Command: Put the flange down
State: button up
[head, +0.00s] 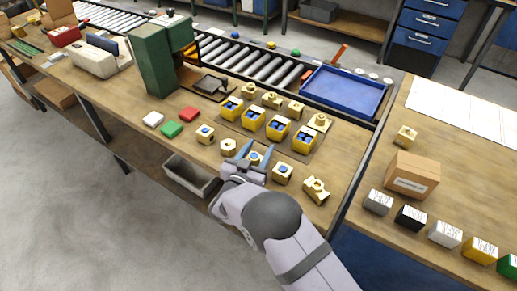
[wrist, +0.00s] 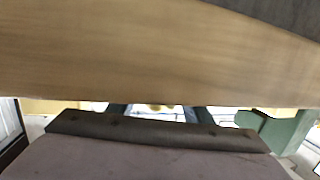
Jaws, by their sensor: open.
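My gripper (head: 245,150) is open above the front part of the wooden bench, its two blue-grey fingers apart. A brass piece with a blue centre (head: 254,158) shows by the fingertips; I cannot tell whether it touches them. More brass pieces stand in the same front row: one with a blue top (head: 205,133), a plain one (head: 228,146), another with a blue top (head: 283,173) and a larger one (head: 316,190) at the right. I cannot tell which of them is the flange. In the wrist view the finger bases show, with small yellowish shapes (wrist: 158,107) between them.
Several yellow bins with blue contents (head: 278,128) stand behind the front row, with more brass pieces (head: 320,122) behind. A green machine (head: 155,60) and coloured blocks (head: 171,129) are left. A blue tray (head: 342,95) is at the back. A cardboard box (head: 411,175) stands on the right bench.

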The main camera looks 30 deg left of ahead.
aim_at(253, 157)
jog(key=shift+o, duration=0.4)
jog(key=b+v, duration=0.1)
jog(key=v, duration=0.6)
jog(key=shift+s+r+b, duration=0.15)
jog(key=shift+b, duration=0.25)
jog(key=shift+r, duration=0.1)
